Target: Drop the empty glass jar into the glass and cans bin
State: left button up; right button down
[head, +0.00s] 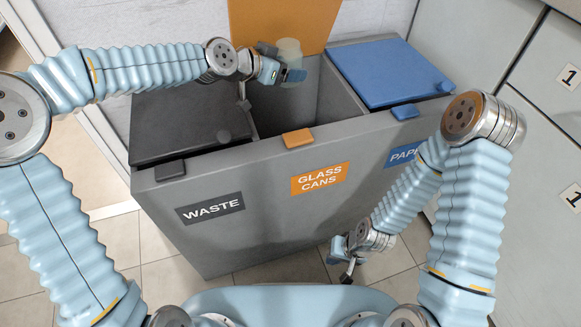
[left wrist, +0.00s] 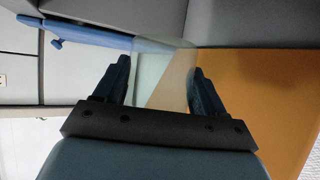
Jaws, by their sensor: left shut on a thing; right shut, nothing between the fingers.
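The glass jar (head: 289,50) is pale and see-through, and my left gripper (head: 291,75) is shut on it. In the left wrist view the clear jar (left wrist: 160,70) shows between the two fingers (left wrist: 160,88). In the head view, the jar and gripper appear over the rear of the middle compartment of the grey bin (head: 240,215). That compartment carries the orange "GLASS CANS" label (head: 320,179), and its orange lid (head: 285,22) stands open. My right gripper (head: 347,272) is shut and empty, low in front of the bin.
The dark waste lid (head: 190,122) at left and the blue paper lid (head: 388,72) at right are closed. A small orange tab (head: 298,138) sits on the front rim of the middle compartment. Grey cabinets (head: 535,140) stand at right. Tiled floor (head: 150,265) lies in front.

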pick_arm(q)
jog(key=o, duration=1.4)
jog(key=shift+b+v, duration=0.6)
jog(key=shift+v, duration=6.25)
jog(key=shift+s+f, duration=0.1)
jog(key=shift+f, duration=0.05)
